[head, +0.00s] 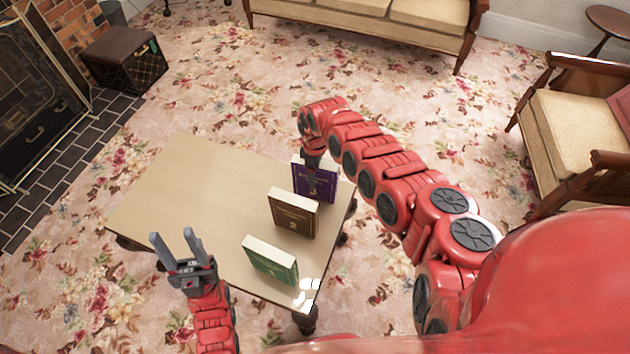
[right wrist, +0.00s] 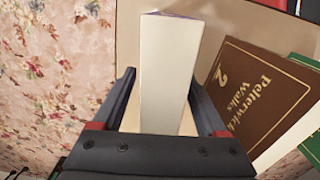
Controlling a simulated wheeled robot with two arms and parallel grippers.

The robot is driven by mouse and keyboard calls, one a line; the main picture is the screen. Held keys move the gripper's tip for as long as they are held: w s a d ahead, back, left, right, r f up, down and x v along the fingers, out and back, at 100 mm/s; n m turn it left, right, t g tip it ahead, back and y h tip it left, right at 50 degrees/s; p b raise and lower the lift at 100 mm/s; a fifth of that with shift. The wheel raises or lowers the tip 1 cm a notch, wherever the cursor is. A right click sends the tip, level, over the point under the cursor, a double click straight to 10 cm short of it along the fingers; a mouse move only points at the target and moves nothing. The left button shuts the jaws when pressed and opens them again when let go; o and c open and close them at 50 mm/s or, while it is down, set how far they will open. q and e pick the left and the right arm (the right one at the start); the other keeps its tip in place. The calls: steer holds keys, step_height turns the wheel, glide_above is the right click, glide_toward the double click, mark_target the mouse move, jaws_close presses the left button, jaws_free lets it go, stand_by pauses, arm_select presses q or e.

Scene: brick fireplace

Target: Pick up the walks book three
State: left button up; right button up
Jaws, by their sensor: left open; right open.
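A purple book (head: 327,182) stands upright near the far right edge of the low table in the head view. In the right wrist view its pale page edge (right wrist: 168,75) faces the camera, with a sliver of purple on top. My right gripper (head: 312,190) is open at this book, one finger on each side of it in the right wrist view; contact cannot be told. A brown book (head: 293,214) stands in the middle of the row; its cover reads "Pelterwick Walks 2" in the right wrist view (right wrist: 250,95). A green book (head: 270,262) stands nearest. My left gripper (head: 172,236) is open and empty over the table's left front.
The tan table (head: 190,190) is bare on its left side. A dark box stool (head: 124,60) and a brick fireplace are at the upper left. A sofa (head: 365,22) stands behind and an armchair (head: 580,125) at the right. Flowered carpet lies between.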

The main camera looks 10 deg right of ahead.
jaws_close()
stand_by(0.4)
stand_by(1.0)
